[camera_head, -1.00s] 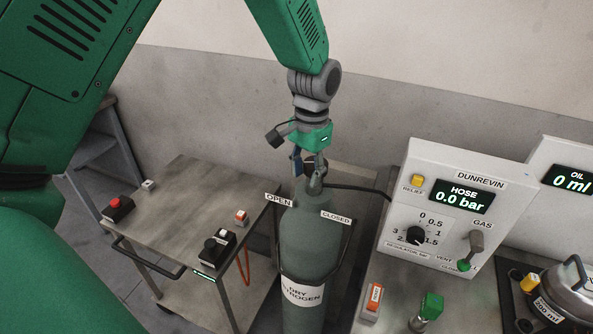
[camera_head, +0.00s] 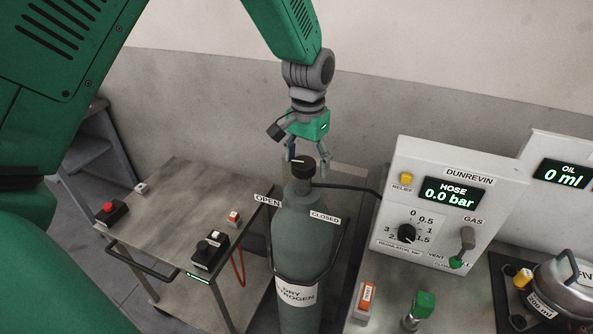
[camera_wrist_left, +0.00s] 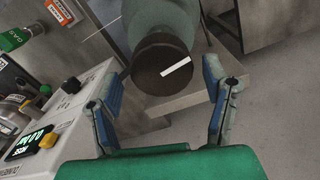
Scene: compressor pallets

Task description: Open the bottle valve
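The nitrogen bottle (camera_head: 303,235) stands upright beside the cart, with a DRY NITROGEN label low on it. Its black round valve knob (camera_head: 303,167) sits on top and bears a white pointer mark. OPEN (camera_head: 268,201) and CLOSED (camera_head: 325,217) tags flank the bottle neck. My left gripper (camera_head: 308,166) is above and just behind the knob, its fingers spread wide. In the left wrist view the knob (camera_wrist_left: 160,64) lies beyond the open, blue-padded fingers, with its white mark slanting. Nothing is held. My right gripper does not show.
The DUNREVIN panel (camera_head: 455,215) stands right of the bottle, reading HOSE 0.0 bar. A black hose (camera_head: 345,187) runs from the valve toward it. A metal cart (camera_head: 180,210) with small button boxes stands at left. An orange-labelled block (camera_head: 366,299) and a green fitting (camera_head: 424,303) are in front.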

